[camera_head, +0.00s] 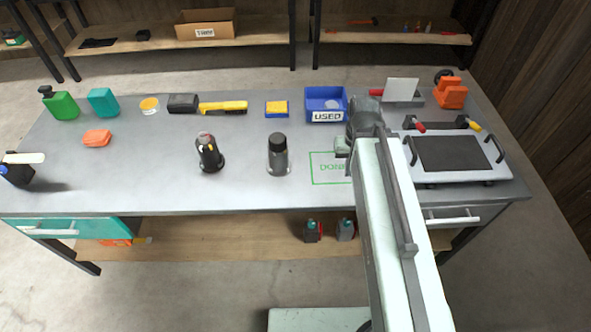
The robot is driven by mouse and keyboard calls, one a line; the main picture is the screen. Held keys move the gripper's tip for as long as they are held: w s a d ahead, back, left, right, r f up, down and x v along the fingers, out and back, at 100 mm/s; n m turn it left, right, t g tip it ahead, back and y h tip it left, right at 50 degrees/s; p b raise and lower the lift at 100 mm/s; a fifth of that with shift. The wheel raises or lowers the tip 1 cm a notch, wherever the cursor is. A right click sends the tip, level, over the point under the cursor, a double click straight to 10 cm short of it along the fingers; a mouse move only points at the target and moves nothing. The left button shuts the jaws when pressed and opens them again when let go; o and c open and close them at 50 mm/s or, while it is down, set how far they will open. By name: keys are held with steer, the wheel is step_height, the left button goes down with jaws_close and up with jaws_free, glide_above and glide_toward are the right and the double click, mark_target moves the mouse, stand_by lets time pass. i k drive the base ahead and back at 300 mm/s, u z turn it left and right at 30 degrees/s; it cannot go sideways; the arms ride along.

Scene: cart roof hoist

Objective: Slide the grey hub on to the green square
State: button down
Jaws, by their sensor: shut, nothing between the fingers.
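The grey hub (278,163) looks like an upright grey cylinder with a dark top, standing on the grey workbench left of the green square. The green square (314,168) is a thin green outline on the bench top with lettering inside. Its right part is hidden behind my arm. My gripper (342,148) is shut and empty, over the upper right of the square, to the right of the hub and apart from it. Its height above the bench is hard to tell.
A black upright part (209,155) with a red and yellow top stands left of the hub. A blue USED bin (326,117) is behind the square, and a tray with a dark mat (450,153) lies right of my arm. The bench between hub and square looks clear.

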mark_target(278, 165)
steer(key=z, duration=0.1)
steer(key=k, duration=0.3)
steer(key=u, duration=0.25)
steer(key=i, duration=0.85)
steer(key=u, duration=0.35)
steer(key=k, duration=1.3)
steer(key=u, duration=0.85)
steer(key=i, duration=0.6)
steer(key=u, duration=0.6)
steer(key=i, duration=0.85)
steer(key=u, duration=0.4)
